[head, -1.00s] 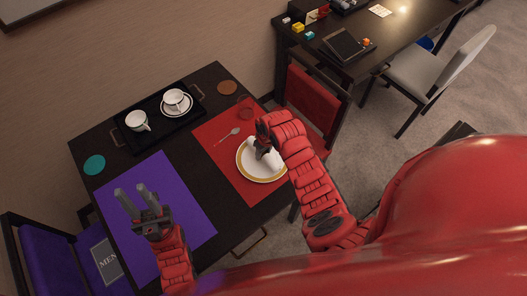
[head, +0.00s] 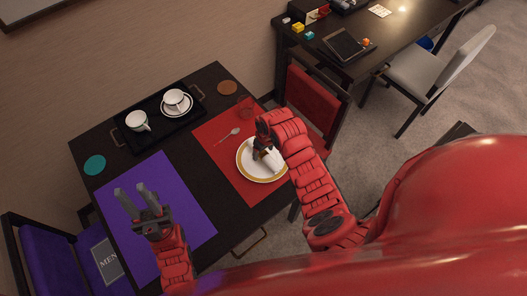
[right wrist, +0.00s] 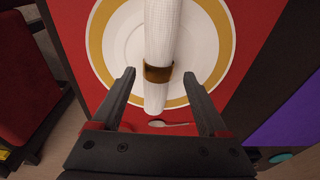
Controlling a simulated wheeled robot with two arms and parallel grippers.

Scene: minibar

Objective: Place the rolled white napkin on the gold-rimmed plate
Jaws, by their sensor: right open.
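The rolled white napkin (right wrist: 174,28) has a brown-gold ring around it. It lies across the gold-rimmed plate (right wrist: 99,52), and its near end reaches over the rim. In the head view the napkin (head: 275,161) lies on the plate (head: 241,166), partly hidden by my right gripper. My right gripper (right wrist: 159,75) is open, with one finger on each side of the napkin near the ring and a gap on both sides. It also shows over the plate in the head view (head: 263,149). My left gripper (head: 132,191) is open and empty above the purple placemat.
The plate is on a red placemat (head: 206,149) beside a spoon (head: 230,132) and a clear red glass (head: 245,101). A black tray (head: 154,135) with two white cups stands at the back left. The purple placemat (head: 178,205) has no dishes. A red chair (head: 312,98) stands close on the right.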

